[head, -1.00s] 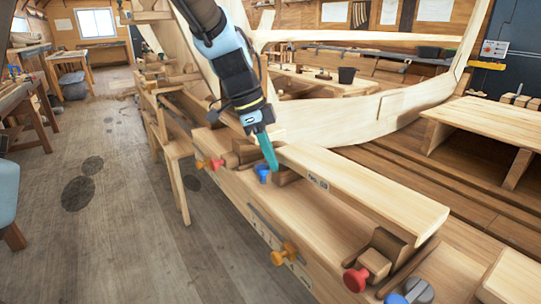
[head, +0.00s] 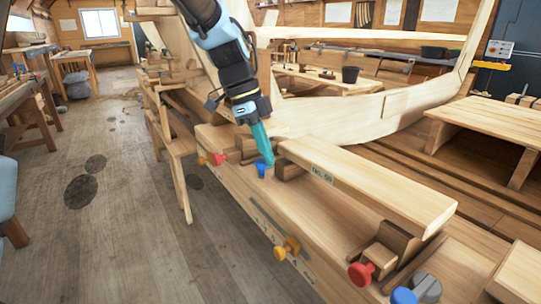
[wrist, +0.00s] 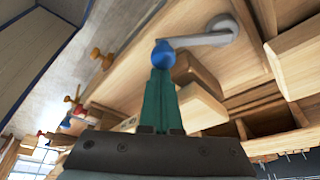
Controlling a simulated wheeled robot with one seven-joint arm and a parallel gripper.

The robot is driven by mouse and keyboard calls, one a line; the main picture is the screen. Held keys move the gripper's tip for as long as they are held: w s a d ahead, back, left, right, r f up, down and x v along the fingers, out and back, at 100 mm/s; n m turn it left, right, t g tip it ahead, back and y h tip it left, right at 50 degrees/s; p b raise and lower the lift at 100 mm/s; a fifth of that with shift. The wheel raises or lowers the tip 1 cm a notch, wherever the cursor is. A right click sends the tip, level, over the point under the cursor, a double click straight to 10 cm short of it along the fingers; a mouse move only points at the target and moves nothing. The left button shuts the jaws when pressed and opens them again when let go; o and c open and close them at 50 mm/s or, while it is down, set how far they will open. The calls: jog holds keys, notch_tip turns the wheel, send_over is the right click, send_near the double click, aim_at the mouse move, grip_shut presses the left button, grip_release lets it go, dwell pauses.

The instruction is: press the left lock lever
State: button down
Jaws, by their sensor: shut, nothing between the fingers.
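The left lock lever shows its blue knob (head: 260,168) at the left end of the bench in the head view. In the wrist view the lever's grey arm and round pivot (wrist: 222,29) lie beyond the fingertips, with the blue knob (wrist: 162,54) at its end. My gripper (head: 267,162) has teal fingers pressed together and empty. It points down right at the blue knob. The tips (wrist: 160,72) overlap the knob in the wrist view; whether they touch it I cannot tell. The lever's arm is hidden in the head view.
A pale plank (head: 365,186) lies along the bench, just right of my gripper. A second grey lever (head: 425,287) with a blue knob is at the lower right. Open floor lies left.

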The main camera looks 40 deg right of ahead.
jog(key=shift+w+a+f+m+y+b, duration=0.1)
jog(key=shift+w+a+m+y+b, duration=0.5)
jog(key=shift+m, duration=0.6)
jog(key=w+a+m+p, duration=0.1)
jog(key=m, duration=0.1)
jog(key=w+m+y+p, duration=0.1)
jog(key=w+m, duration=0.1)
jog(key=w+a+m, duration=0.1)
jog(key=m, duration=0.1)
jog(key=shift+w+a+g+y+p, duration=0.3)
jog(key=shift+w+a+g+p, duration=0.05)
jog(key=shift+g+p, duration=0.05)
jog(key=shift+w, duration=0.15)
